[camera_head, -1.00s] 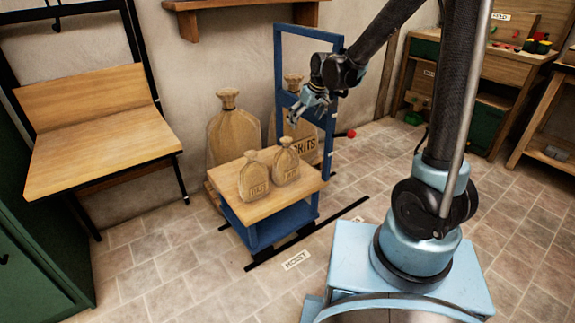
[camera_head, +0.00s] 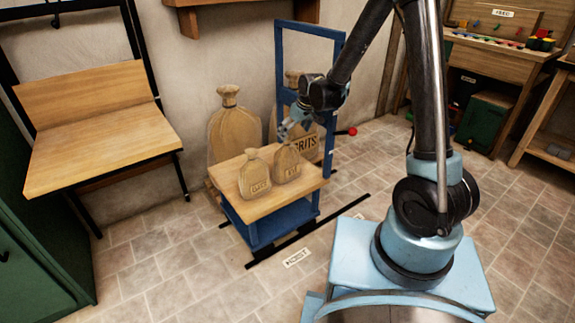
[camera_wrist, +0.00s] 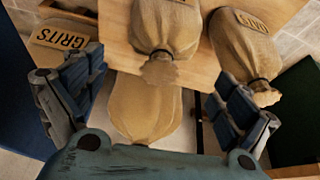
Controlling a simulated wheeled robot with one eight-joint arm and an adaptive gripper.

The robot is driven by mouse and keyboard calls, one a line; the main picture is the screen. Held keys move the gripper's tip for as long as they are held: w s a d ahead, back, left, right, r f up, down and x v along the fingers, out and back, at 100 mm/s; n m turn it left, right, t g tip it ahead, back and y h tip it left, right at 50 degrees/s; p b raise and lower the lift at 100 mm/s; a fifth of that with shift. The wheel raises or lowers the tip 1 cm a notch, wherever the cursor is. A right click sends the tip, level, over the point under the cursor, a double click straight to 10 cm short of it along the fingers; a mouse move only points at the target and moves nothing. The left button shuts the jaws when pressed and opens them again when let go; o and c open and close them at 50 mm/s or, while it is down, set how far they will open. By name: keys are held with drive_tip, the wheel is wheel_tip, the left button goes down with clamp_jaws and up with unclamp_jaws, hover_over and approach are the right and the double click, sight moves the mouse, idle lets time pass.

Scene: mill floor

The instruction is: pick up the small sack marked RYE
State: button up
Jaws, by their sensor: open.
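Two small tan sacks with tied necks stand upright side by side on a wooden-topped blue cart (camera_head: 240,209). The right small sack (camera_head: 286,165) has a short blurred label that may read RYE. The left small sack (camera_head: 254,178) has a longer label, also hard to read. My gripper (camera_head: 287,129) is open and empty, above and just behind the right sack. In the wrist view, my gripper's fingers (camera_wrist: 155,80) are spread, with the right sack (camera_wrist: 165,25) ahead between them, its neck toward me. The left sack (camera_wrist: 245,45) shows at the right.
A large sack (camera_head: 232,131) and a large GRITS sack (camera_head: 308,147) stand behind the cart. The cart's blue upright frame (camera_head: 279,65) rises close to my gripper. A wooden bench (camera_head: 95,140) is at left, a workbench (camera_head: 492,52) at back right. Floor to the right is open.

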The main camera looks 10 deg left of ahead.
sight(290, 141)
drive_tip(key=shift+x, duration=4.35)
drive_tip(key=shift+s, duration=0.1)
drive_tip(key=c, duration=2.2)
